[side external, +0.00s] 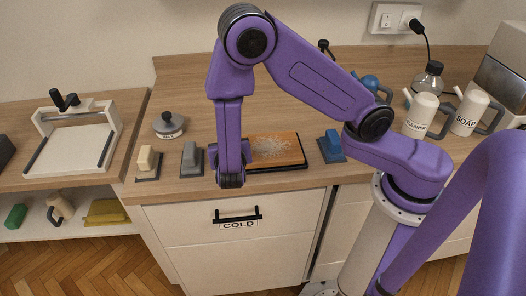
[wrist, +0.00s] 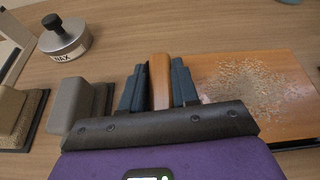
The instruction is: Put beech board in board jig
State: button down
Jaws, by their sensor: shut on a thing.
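An orange-brown wooden board (side external: 275,149), which looks like the beech board, lies flat on a dark base near the counter's front edge. Pale dust or shavings cover its middle. It also shows at the right of the wrist view (wrist: 215,68). My gripper (side external: 231,182) is just left of the board, pointing down. In the wrist view my gripper (wrist: 160,85) is shut on an upright orange-brown wooden piece (wrist: 160,75); I cannot tell whether it is joined to the board. A white frame with a black clamp knob (side external: 47,127), possibly the board jig, stands on the left counter.
A beige block (side external: 148,162) and a grey block (side external: 191,158) stand left of my gripper, a blue block (side external: 331,146) right of the board. A round lidded tin (side external: 168,125) is behind. Cleaner (side external: 421,114) and soap (side external: 468,112) jugs stand at right. A gap separates the two counters.

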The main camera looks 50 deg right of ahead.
jog(key=shift+f, duration=0.25)
jog(key=shift+c, duration=2.3)
grip_release()
jog(key=shift+a, duration=0.1)
jog(key=v, duration=1.7)
jog(key=shift+s+r, duration=0.1)
jog(key=s+d+r+m+g+y, duration=0.2)
jog(key=s+d+m+g+y, duration=0.15)
jog(key=d+m+g, duration=0.55)
jog(key=s+d+r+m+y, duration=0.3)
jog(key=s+d+m+y, duration=0.3)
jog(key=s, duration=0.5)
jog(key=shift+s+d+r, duration=0.2)
jog(key=shift+d+r, duration=0.15)
jog(key=shift+d, duration=0.1)
